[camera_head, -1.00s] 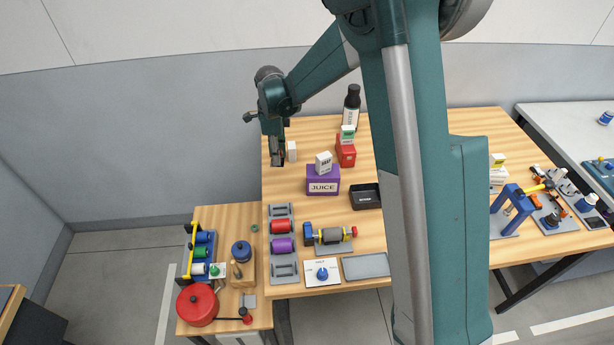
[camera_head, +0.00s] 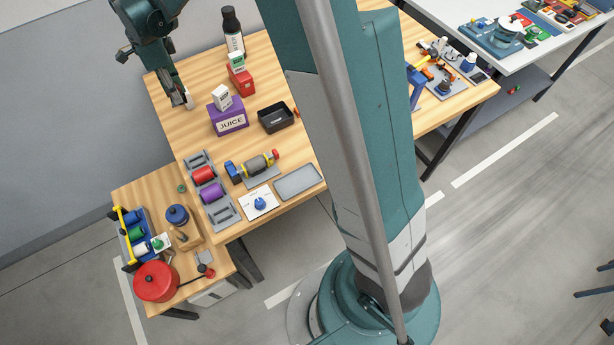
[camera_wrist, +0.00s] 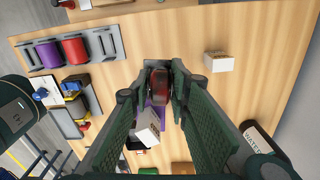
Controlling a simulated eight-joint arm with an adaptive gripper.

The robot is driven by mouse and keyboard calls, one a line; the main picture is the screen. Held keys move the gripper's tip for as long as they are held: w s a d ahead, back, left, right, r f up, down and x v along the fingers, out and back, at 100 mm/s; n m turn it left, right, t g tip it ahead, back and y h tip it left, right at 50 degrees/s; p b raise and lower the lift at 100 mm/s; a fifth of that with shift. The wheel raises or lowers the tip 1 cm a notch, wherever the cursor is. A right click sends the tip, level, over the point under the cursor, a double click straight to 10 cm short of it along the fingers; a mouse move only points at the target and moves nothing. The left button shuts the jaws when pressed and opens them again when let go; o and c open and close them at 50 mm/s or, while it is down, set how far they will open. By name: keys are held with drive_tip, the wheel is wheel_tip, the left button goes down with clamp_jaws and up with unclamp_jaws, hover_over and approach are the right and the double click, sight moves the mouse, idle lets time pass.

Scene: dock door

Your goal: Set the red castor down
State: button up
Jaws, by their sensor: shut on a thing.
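The red castor (camera_wrist: 158,84) shows in the wrist view between the two fingertips of my gripper (camera_wrist: 161,68). My gripper is shut on it. The castor's red body is partly hidden by the green fingers. In the head view my gripper (camera_head: 182,103) points down over the far left part of the wooden table (camera_head: 182,130), close to a small white box (camera_head: 189,101). The castor is too small and covered to make out there. I cannot tell whether it touches the table top.
The white box also shows in the wrist view (camera_wrist: 218,62), apart from my fingers. A purple JUICE box (camera_head: 228,119), a red box (camera_head: 240,80), a dark bottle (camera_head: 232,30) and a black tray (camera_head: 276,117) stand nearby. A grey rack (camera_head: 222,213) holds red and purple rollers. Bare wood lies before the gripper.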

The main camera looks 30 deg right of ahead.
drive_tip(key=s+d+r+n+b, duration=0.1)
drive_tip(key=s+d+r+b, duration=0.1)
drive_tip(key=s+d, duration=2.1)
drive_tip(key=s+d+f, duration=0.1)
drive_tip(key=s+f, duration=0.3)
drive_tip(key=s, duration=0.3)
drive_tip(key=s+d+f, duration=0.1)
drive_tip(key=s+f, duration=0.3)
drive_tip(key=s, duration=0.3)
drive_tip(key=shift+s+d+n+b, duration=0.2)
drive_tip(key=shift+s+n+b, duration=0.1)
drive_tip(key=shift+b, duration=0.15)
drive_tip(key=shift+f+b, duration=0.75)
drive_tip(key=shift+f, duration=2.15)
drive_tip(key=shift+f, duration=0.1)
drive_tip(key=shift+f+b, duration=0.55)
drive_tip(key=shift+f, duration=1.45)
